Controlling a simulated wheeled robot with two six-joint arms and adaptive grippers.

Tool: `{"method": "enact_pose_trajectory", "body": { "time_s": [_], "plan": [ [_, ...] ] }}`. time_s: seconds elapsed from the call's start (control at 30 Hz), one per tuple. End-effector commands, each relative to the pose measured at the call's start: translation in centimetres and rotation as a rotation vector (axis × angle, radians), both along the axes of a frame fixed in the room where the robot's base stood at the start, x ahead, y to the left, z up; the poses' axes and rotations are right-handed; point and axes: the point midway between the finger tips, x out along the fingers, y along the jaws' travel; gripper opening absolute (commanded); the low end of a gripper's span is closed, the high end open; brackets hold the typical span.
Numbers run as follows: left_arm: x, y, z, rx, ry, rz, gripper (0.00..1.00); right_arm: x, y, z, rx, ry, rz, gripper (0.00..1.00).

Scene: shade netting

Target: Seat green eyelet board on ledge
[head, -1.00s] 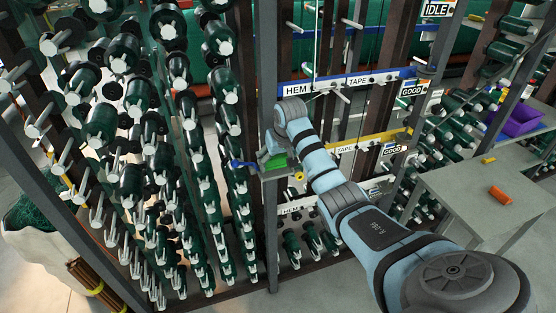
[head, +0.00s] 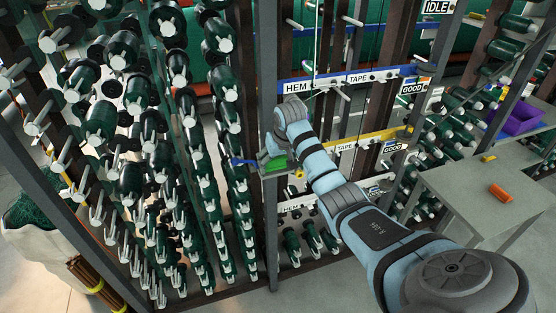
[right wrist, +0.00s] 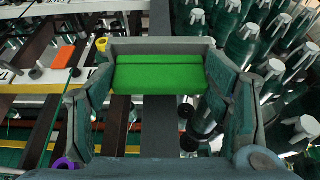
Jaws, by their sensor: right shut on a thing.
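The green eyelet board (head: 277,163) is at the end of my right arm, by the grey upright of the rack. It fills the middle of the right wrist view (right wrist: 158,76) and looks level, with a grey frame along its far edge. My right gripper (head: 272,155) is shut on the board, with one finger on each side in the right wrist view (right wrist: 158,92). A small grey ledge (head: 270,174) shows just under the board in the head view. I cannot tell whether the board touches it. My left gripper is not in view.
Racks of green spools (head: 128,180) stand close at left. A blue-handled item (head: 242,162) and a yellow knob (head: 299,174) flank the ledge. Labelled HEM and TAPE rails (head: 320,86) lie behind. A grey table (head: 470,205) with an orange block (head: 500,194) stands at right.

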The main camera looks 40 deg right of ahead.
Motion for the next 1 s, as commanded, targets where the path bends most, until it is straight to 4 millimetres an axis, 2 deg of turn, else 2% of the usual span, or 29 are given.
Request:
{"method": "enact_pose_trajectory", "body": {
  "time_s": [0.47, 0.5, 0.6, 0.63, 1.0],
  "plan": [
    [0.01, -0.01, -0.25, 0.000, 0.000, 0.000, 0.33, -0.03, 0.04, -1.12, 0.001, 0.002, 0.000, 0.43],
    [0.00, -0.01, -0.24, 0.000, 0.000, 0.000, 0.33, -0.03, 0.05, -1.11, 0.001, 0.002, 0.000, 0.76],
    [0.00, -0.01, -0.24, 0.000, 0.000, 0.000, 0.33, -0.02, 0.07, -1.10, 0.001, 0.002, 0.001, 0.92],
    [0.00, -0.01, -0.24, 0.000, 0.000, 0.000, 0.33, -0.01, 0.06, -1.10, 0.001, 0.002, 0.001, 0.94],
    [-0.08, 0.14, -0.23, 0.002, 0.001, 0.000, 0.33, -0.09, 0.02, -0.73, 0.000, -0.001, 0.000, 0.94]
  ]
}}
